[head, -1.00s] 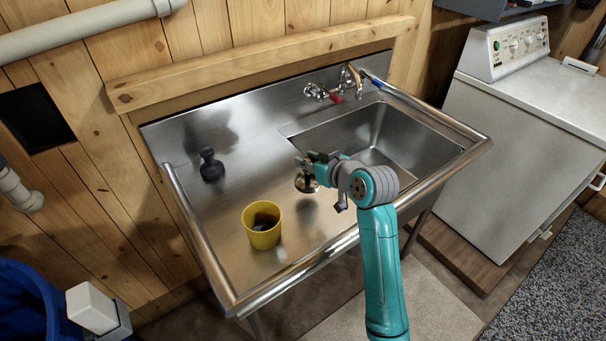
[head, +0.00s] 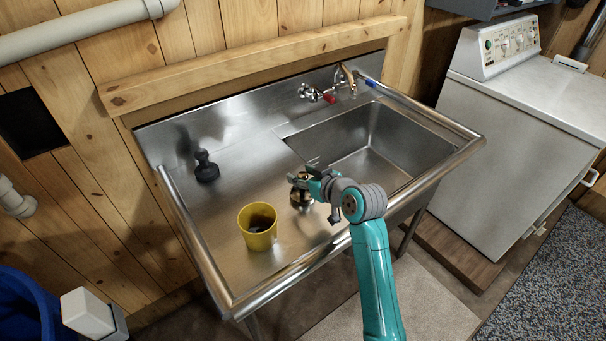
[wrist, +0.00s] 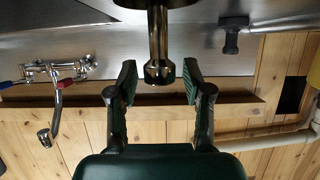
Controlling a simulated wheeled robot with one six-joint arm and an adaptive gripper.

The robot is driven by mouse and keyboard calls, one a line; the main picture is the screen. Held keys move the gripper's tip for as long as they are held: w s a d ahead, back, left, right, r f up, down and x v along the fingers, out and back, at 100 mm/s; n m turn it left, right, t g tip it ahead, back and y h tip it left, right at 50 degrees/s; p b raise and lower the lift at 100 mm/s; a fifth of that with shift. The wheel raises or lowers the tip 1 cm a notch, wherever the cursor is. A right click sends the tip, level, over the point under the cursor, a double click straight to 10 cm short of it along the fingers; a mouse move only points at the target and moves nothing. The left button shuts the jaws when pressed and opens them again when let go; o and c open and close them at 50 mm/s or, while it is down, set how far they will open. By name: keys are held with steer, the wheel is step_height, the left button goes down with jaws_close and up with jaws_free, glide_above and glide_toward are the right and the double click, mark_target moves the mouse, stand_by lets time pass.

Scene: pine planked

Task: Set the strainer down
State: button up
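The strainer (head: 302,201) is a dark brassy metal piece with a stem. In the head view it is at the steel drainboard (head: 220,240), left of the basin, and looks to stand on it. In the wrist view the strainer's shiny stem (wrist: 159,45) hangs into the picture from the top edge, and its wider part is cut off. My gripper (head: 305,178) is at the strainer's upper part. In the wrist view the fingers of my gripper (wrist: 160,86) are apart on either side of the stem, with a visible gap on each side.
A yellow cup (head: 258,228) with something dark inside stands on the drainboard, left of and nearer than the strainer. A black stopper-like piece (head: 206,167) stands farther back left. The basin (head: 365,145) is to the right, below the faucet (head: 346,78). Raised rails edge the sink.

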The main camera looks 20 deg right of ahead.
steer(key=shift+r, duration=0.25)
steer(key=v, duration=1.2)
stand_by(0.3)
